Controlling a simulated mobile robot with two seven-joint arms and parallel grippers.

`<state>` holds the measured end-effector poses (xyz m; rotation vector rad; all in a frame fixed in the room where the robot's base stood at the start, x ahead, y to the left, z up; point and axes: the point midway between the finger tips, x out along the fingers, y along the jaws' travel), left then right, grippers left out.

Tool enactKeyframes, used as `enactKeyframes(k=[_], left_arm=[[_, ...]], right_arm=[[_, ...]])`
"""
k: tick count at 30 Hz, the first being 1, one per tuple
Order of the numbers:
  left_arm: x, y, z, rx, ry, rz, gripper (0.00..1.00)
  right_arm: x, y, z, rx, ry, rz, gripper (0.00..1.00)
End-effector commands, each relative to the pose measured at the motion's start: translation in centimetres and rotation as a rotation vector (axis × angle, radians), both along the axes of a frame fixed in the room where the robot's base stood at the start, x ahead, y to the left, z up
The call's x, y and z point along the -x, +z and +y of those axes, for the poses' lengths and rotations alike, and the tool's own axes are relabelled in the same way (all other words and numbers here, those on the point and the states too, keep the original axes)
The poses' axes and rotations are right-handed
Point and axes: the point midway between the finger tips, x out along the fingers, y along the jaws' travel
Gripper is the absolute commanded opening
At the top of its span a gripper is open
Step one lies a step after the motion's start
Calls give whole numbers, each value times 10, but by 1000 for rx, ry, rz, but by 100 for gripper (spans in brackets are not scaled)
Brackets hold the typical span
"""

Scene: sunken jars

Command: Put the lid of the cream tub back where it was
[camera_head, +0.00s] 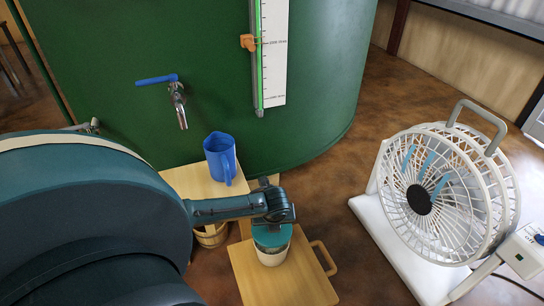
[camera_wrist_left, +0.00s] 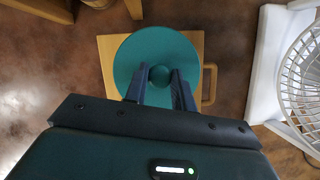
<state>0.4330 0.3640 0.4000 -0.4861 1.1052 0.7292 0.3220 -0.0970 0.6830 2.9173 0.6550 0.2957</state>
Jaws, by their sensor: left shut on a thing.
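The teal lid (camera_head: 270,236) is round with a knob on top, and it also shows in the left wrist view (camera_wrist_left: 150,48). My left gripper (camera_head: 274,214) reaches down from above, its two fingers on either side of the knob in the left wrist view (camera_wrist_left: 159,75), shut on it. The cream tub (camera_head: 272,259) stands upright on a wooden board directly below the lid. The lid covers most of its mouth in the head view. I cannot tell whether the lid touches the rim or hangs just above it. My right gripper is not in view.
The wooden board (camera_head: 297,278) has a handle at its right. A blue jug (camera_head: 220,157) stands on a wooden surface behind, near a green tank (camera_head: 225,75) with a tap (camera_head: 179,105). A white fan (camera_head: 445,195) stands on the right. Brown floor lies between.

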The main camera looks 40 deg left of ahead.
Motion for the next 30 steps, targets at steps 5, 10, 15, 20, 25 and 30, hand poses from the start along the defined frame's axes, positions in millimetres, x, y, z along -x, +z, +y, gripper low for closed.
enactKeyframes(k=[5,10,15,20,25,30], left_arm=[[0,-23,0,0,0,0,0],[0,-21,0,0,0,0,0],[0,-25,0,0,0,0,0],[0,-29,0,0,0,0,0],[0,-33,0,0,-1,0,0],[0,-33,0,0,-1,0,35]], right_arm=[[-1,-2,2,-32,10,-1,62],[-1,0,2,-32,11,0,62],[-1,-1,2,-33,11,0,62],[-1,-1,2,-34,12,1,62],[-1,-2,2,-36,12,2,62],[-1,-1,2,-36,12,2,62]])
